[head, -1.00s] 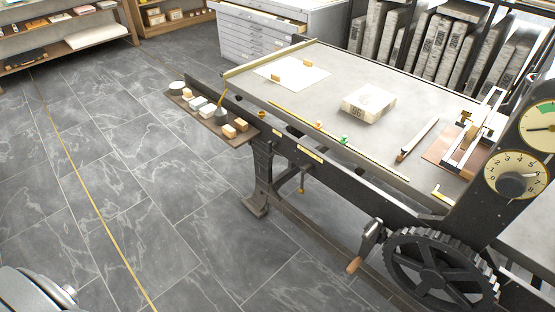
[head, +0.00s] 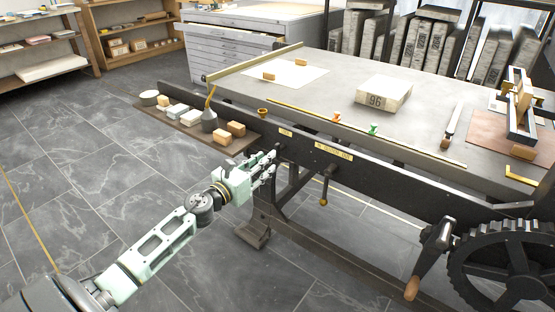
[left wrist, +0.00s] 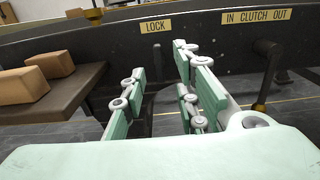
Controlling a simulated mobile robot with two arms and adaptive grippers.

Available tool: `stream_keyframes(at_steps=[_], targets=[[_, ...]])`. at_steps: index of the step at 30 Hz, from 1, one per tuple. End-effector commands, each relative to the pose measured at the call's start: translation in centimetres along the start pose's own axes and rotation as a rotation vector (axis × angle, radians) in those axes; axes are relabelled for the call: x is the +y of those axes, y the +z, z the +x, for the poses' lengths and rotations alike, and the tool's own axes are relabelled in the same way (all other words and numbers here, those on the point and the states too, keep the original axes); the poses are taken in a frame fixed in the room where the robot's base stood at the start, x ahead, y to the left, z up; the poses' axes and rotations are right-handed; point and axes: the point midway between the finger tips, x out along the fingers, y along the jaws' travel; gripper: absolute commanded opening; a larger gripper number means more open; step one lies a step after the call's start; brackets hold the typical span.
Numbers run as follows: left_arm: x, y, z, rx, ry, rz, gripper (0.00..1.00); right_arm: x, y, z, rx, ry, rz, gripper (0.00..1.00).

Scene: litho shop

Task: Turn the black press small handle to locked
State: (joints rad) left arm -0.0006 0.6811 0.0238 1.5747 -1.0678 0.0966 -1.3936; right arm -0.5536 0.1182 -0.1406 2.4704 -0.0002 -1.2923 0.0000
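The black press (head: 400,185) has a long dark side rail with brass labels, and the left wrist view shows one reading LOCK (left wrist: 155,26). My left gripper (head: 270,167), pale green, is in front of the rail just below that label. Its fingers (left wrist: 160,95) are apart, with dark press metal behind the gap. To the right, a brass-tipped lever (head: 324,187) hangs under the IN CLUTCH OUT label (left wrist: 257,16). My right gripper is not in view.
A side shelf (head: 185,125) with wooden blocks and a small pot is left of my gripper. A spoked wheel (head: 510,265) and a wooden-handled crank (head: 425,260) are at the right. A stone block (head: 383,92) lies on the press bed. Floor at the left is clear.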

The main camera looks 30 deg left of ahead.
Motion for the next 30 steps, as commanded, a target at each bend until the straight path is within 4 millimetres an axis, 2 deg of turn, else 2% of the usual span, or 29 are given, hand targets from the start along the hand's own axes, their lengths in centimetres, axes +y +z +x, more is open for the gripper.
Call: stream_keyframes(at_steps=[6,15,21,28,30], targets=[[0.0,0.3,2.8,-0.004,0.000,0.003,0.28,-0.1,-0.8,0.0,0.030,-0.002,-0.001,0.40],[0.0,0.1,6.7,-0.001,0.001,-0.002,0.28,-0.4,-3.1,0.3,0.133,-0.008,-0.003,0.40],[0.1,0.1,7.5,0.000,0.001,-0.001,0.28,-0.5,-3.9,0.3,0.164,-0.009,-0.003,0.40],[0.0,0.1,7.5,0.000,0.001,-0.001,0.28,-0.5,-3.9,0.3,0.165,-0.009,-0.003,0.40],[0.0,0.1,7.5,0.000,0.001,-0.001,0.22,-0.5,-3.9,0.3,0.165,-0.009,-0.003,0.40]])
